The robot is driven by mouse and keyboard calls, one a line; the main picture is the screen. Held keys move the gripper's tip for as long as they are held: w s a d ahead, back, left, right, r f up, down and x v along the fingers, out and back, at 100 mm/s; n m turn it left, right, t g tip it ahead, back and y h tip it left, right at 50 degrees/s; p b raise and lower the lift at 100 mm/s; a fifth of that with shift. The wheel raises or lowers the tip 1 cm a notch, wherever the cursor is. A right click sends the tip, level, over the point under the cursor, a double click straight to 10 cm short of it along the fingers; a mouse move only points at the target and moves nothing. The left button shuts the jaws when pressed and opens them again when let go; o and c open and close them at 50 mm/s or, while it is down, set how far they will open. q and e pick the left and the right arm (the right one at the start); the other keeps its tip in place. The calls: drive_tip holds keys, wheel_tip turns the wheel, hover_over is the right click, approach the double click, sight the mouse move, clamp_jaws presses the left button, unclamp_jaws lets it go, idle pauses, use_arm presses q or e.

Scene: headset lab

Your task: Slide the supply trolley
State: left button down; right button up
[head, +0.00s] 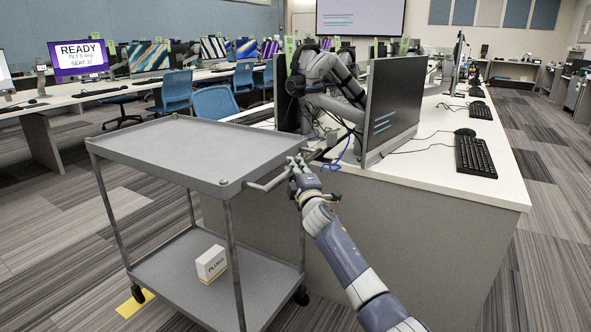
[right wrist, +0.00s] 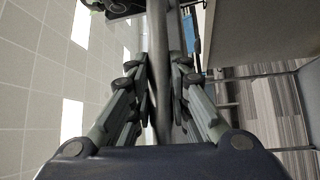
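The grey two-shelf supply trolley (head: 165,150) stands upright at the left front, beside the end of the white desk. Its bar handle (head: 268,184) sticks out from the top shelf's right side. My right gripper (head: 297,170) is at the handle. In the right wrist view the grey handle bar (right wrist: 158,60) runs between its two fingers (right wrist: 160,92), which close in on it from both sides. A small white box (head: 211,262) sits on the lower shelf. My left gripper is not in view.
The white desk (head: 440,175) with its grey panel stands close right of the trolley, carrying monitors (head: 392,105) and keyboards (head: 476,156). A yellow floor mark (head: 130,308) lies by a trolley wheel. Blue chairs (head: 214,103) stand behind. Open carpet (head: 60,225) lies to the left.

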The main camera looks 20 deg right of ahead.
drive_tip(key=o, duration=0.4)
drive_tip(key=shift+s, duration=0.15)
drive_tip(key=s+a+f, duration=0.1)
drive_tip(key=s, duration=1)
drive_tip(key=shift+s+f, duration=0.3)
drive_tip(key=shift+f, duration=0.05)
